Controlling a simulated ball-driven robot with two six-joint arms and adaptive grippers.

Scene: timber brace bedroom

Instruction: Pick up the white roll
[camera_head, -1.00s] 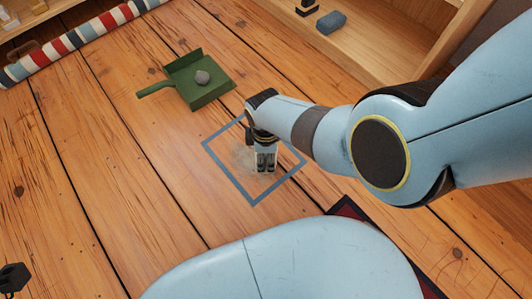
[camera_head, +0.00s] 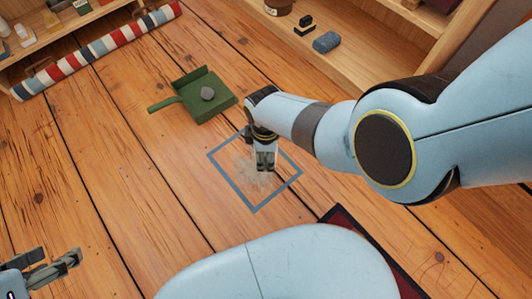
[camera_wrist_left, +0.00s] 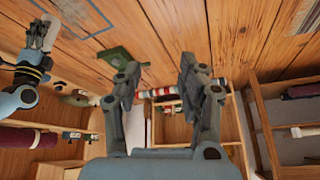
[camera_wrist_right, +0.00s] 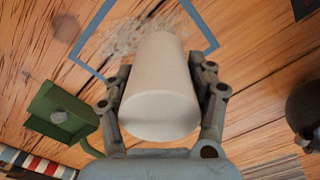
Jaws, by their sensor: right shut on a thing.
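The white roll (camera_wrist_right: 160,88) is a pale, slightly tapered cylinder, large in the right wrist view. My right gripper (camera_wrist_right: 161,80) is shut on it, with one finger on each side. In the head view my right gripper (camera_head: 265,162) is low over a blue-grey square outline (camera_head: 228,184) on the floor; I cannot clearly make out the roll there. My left gripper (camera_head: 60,260) is at the lower left of the head view, far from the roll. In the left wrist view it (camera_wrist_left: 160,72) is open and empty, its fingers well apart.
Pale dust (camera_head: 245,172) lies inside the square. A green dustpan (camera_head: 205,106) holding a grey lump (camera_head: 207,93) lies beyond it. A striped roll (camera_head: 98,50) lies along the left shelf. A wooden shelf (camera_head: 370,60) stands at the upper right. The left floor is clear.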

